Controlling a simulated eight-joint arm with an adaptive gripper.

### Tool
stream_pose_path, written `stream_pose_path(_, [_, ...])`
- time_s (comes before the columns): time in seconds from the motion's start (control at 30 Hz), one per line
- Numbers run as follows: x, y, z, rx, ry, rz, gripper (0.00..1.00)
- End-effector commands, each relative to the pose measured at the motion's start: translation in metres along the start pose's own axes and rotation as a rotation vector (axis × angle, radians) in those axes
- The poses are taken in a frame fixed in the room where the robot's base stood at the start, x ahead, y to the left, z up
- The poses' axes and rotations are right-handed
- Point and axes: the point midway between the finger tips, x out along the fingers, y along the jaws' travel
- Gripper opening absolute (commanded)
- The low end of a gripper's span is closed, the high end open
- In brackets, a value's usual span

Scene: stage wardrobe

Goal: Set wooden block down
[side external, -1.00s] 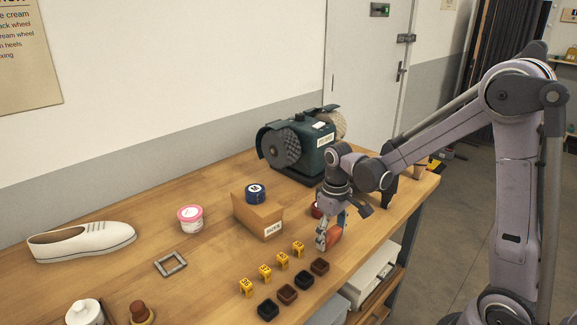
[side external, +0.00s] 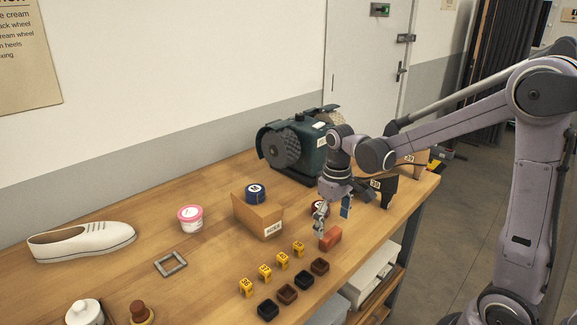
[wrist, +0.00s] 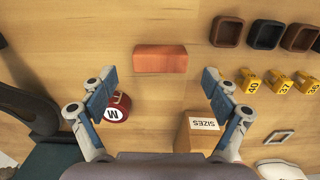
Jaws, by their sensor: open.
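The wooden block (side external: 330,238) is a reddish-brown brick shape. It lies flat on the workbench (side external: 120,206) near its front edge, to the right of the row of small dark trays. In the wrist view the block (wrist: 161,58) lies ahead of the fingertips, between their lines, with nothing touching it. My gripper (side external: 333,218) hangs above the bench just behind the block. Its blue-padded fingers are wide apart and empty in the wrist view (wrist: 162,84).
Several dark trays (side external: 287,293) and yellow numbered markers (side external: 265,272) stand left of the block. A red tin (wrist: 117,107) sits near one finger. A grinder (side external: 302,146) stands behind. Bare wood surrounds the block.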

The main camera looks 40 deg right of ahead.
Motion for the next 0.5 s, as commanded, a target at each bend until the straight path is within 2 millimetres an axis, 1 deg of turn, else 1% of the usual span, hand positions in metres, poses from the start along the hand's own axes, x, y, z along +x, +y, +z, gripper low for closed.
stream_pose_path(0.1, [-0.02, 0.0, 0.001, 0.0, 0.0, 0.0, 0.88])
stream_pose_path(0.3, [-0.05, 0.0, 0.001, 0.0, 0.0, 0.0, 0.88])
stream_pose_path(0.5, [-0.071, 0.0, 0.0, 0.0, 0.0, 0.0, 0.88])
